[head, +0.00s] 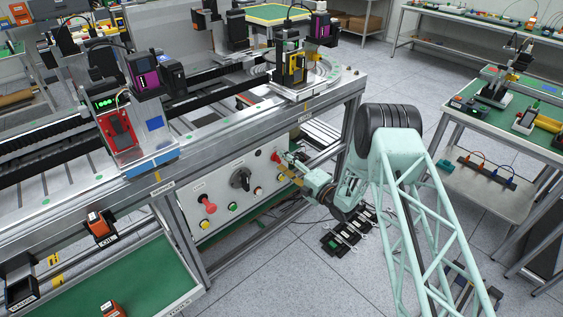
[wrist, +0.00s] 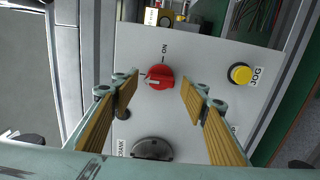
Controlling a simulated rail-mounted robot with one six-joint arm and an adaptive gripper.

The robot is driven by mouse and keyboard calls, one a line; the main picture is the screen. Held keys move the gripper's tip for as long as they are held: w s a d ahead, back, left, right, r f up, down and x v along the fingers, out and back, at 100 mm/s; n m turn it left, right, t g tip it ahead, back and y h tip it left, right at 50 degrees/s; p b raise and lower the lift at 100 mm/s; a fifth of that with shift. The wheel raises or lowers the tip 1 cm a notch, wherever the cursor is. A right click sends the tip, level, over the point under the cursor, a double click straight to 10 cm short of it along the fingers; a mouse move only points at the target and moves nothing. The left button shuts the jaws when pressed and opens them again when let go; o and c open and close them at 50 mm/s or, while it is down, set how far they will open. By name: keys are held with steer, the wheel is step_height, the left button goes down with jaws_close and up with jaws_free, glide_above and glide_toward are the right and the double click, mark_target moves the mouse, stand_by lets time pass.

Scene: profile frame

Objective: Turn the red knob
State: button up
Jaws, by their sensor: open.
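The red knob (wrist: 160,77) is on the light grey control panel (wrist: 200,125), below the label "ON" in the wrist view. A pale mark shows on the left part of its face. My gripper (wrist: 159,91) is open, with one tan-padded finger on each side of the knob in the picture. Gaps show between the knob and both fingers. I cannot tell how far the fingertips are from the panel. In the head view the red knob (head: 275,156) is small, near the panel's right end, with my gripper (head: 287,168) close to it.
A yellow button (wrist: 239,73) labelled JOG is right of the knob. A dark round crank (wrist: 151,149) is below it. In the head view, a red mushroom button (head: 208,204) is further left on the panel. Metal frame posts stand at the panel's ends.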

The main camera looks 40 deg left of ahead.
steer(key=s+d, duration=0.1)
steer(key=d, duration=0.9)
steer(key=shift+s+d, duration=0.2)
steer(key=shift+s, duration=0.15)
